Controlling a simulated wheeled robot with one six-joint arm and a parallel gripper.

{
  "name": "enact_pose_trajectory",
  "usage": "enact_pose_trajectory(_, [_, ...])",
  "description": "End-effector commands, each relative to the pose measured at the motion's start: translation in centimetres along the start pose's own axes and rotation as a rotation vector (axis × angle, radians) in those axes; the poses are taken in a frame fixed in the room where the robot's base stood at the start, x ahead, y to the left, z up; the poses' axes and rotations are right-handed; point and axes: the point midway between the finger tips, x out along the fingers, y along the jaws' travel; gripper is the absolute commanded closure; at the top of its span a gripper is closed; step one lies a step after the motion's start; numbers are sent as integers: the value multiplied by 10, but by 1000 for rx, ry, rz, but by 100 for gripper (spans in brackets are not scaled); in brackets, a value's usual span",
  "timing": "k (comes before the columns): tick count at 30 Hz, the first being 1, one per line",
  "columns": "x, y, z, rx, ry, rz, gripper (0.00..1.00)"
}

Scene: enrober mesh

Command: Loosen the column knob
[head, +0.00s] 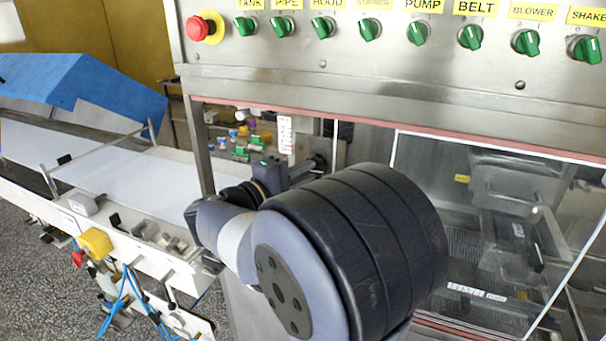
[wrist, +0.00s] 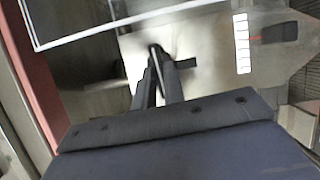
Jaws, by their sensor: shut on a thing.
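The column knob (wrist: 157,50) is a small dark piece at the fingertips in the wrist view, in front of a metal plate. My gripper (wrist: 160,68) is shut on it, with its two dark fingers close together. The fingers hide part of the knob, and a dark bar sticks out to the right beside them. In the head view my gripper (head: 300,169) reaches in behind the frame post, and a dark round knob end (head: 319,161) shows at its tip. How far the knob is turned cannot be told.
A white scale strip (head: 286,135) stands just above my gripper; it also shows in the wrist view (wrist: 242,43) beside a dark block with a red pointer (wrist: 275,32). A clear-windowed hood (head: 500,220) is at the right. The switch panel (head: 400,55) hangs above, a white belt (head: 100,165) lies left.

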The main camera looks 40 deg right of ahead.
Motion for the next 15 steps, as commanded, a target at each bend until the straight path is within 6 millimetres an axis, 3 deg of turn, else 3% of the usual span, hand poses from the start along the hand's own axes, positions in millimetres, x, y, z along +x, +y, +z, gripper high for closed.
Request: enact_pose_trajectory(15, [0, -7, 1, -403, -1, 165, 100])
